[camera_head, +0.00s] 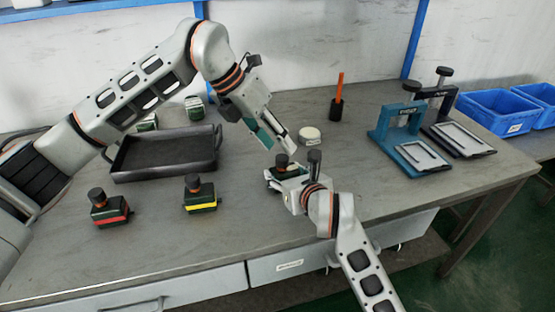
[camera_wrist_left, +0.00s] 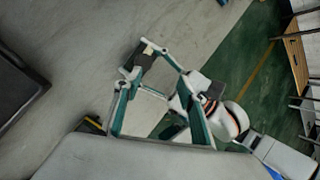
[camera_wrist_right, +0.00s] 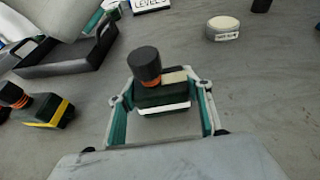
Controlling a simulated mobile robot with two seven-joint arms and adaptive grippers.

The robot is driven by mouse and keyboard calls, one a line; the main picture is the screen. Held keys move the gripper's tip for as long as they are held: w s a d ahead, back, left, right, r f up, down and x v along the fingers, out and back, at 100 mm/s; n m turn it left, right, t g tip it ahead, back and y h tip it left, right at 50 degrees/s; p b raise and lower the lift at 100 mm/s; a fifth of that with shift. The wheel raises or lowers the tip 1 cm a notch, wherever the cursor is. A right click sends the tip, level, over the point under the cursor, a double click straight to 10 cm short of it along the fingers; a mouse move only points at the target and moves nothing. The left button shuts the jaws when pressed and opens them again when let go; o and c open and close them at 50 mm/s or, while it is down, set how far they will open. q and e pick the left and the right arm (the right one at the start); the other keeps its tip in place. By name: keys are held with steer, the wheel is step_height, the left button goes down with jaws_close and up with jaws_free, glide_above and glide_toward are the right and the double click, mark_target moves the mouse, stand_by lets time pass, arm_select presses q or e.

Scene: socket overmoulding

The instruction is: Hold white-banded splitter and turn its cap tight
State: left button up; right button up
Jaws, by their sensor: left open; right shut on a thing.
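The white-banded splitter is a dark green box with a white stripe, seen clearly in the right wrist view (camera_wrist_right: 165,100). Its black cap (camera_wrist_right: 145,64) has an orange ring beneath it and stands upright on the box. My right gripper (camera_wrist_right: 162,92) is shut on the box, one finger on each side. In the head view the splitter (camera_head: 290,171) is partly hidden by my right gripper, near the table's front. My left gripper (camera_head: 288,140) is open and empty, slanting down just above and behind the cap. In the left wrist view the splitter (camera_wrist_left: 146,62) shows beyond its fingers.
A red-banded splitter (camera_head: 110,211) and a yellow-banded splitter (camera_head: 200,195) stand to the left. Behind them is a black tray (camera_head: 165,172). A white round tub (camera_head: 310,136), an orange tool in a black holder (camera_head: 336,108) and a blue press (camera_head: 390,128) stand behind and right.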

arm_select(q)
steer(key=f+n+h, duration=0.1)
steer(key=n, duration=0.2)
steer(key=n+t+h, duration=0.5)
steer(key=n, duration=2.4)
glide_toward(278, 159)
steer(key=x, duration=0.9)
steer(key=shift+w+d+f, duration=0.15)
steer(key=shift+w+d, duration=0.05)
steer(key=shift+d, duration=0.1)
steer(key=c, duration=1.2)
